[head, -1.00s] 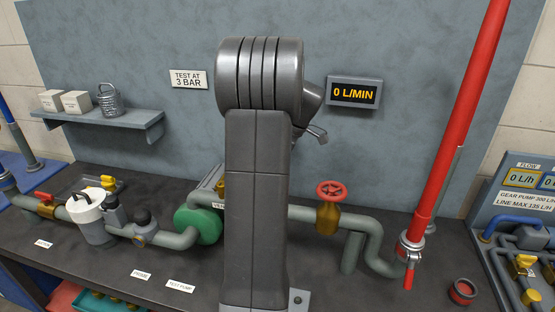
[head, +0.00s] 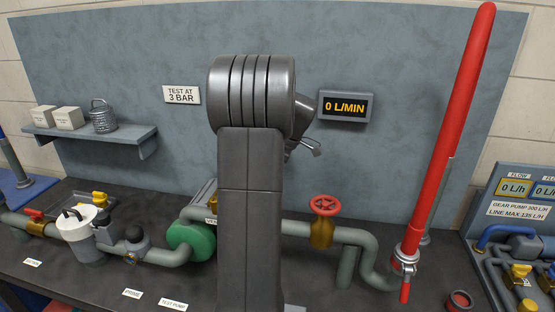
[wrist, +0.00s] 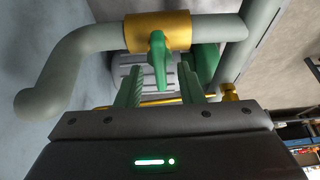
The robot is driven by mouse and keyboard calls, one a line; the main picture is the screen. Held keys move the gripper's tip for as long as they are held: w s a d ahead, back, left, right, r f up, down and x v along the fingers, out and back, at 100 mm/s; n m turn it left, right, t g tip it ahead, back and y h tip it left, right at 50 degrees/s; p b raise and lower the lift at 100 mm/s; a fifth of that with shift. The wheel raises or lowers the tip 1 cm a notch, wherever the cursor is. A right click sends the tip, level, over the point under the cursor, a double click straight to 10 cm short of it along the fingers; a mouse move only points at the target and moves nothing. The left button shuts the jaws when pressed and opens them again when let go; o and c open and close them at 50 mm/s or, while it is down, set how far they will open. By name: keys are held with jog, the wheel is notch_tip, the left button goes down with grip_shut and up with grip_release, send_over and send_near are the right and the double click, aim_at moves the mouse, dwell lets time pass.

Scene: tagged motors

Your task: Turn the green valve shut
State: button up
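The green valve's handle (wrist: 158,62) shows in the wrist view, hanging from a brass body (wrist: 150,32) on a grey pipe. My gripper (wrist: 160,80) is open, one finger on each side of the handle's lower end. No contact with the handle shows, and I cannot tell how deep it sits between the fingers. In the head view my own arm covers the middle of the bench, and I do not see the green valve or my fingers there.
A red-wheeled valve (head: 325,206), a tall red pipe (head: 445,150) and a green pump face (head: 190,243) stand along the bench. The display (head: 345,106) on the back panel reads 0 L/MIN. A shelf (head: 90,134) holds boxes at the left.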

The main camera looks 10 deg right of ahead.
jog(key=v, duration=1.3)
jog(key=shift+b, duration=0.3)
jog(key=shift+d, duration=0.15)
jog(key=x, duration=1.3)
jog(key=shift+a+f+p, duration=0.25)
jog(key=shift+p, duration=0.1)
